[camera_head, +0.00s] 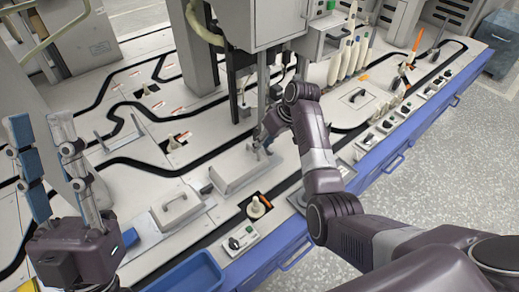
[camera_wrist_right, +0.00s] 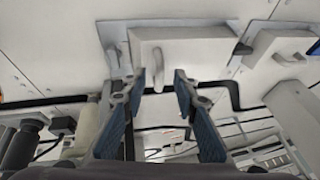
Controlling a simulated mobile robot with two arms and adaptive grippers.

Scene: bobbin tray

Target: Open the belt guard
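A pale grey box-like guard (camera_head: 236,178) with a bar handle lies on the white machine deck, left of centre in the head view. In the right wrist view the guard (camera_wrist_right: 190,45) is straight ahead, and its curved handle (camera_wrist_right: 156,70) shows between my fingertips. My right gripper (camera_wrist_right: 159,86) is open and empty, close to that handle; contact cannot be told. In the head view my right gripper (camera_head: 262,140) partly hides the handle. The guard lies shut on the deck. My left gripper (camera_head: 40,128) is open and empty at the lower left, over the deck.
A second grey cover with a handle (camera_head: 180,208) sits nearer to me on the left. A bobbin in an orange-marked slot (camera_head: 256,207) is right of the guard. A blue tray (camera_head: 190,275) is at the front edge. A grey machine cabinet (camera_head: 265,25) stands behind, above my right gripper.

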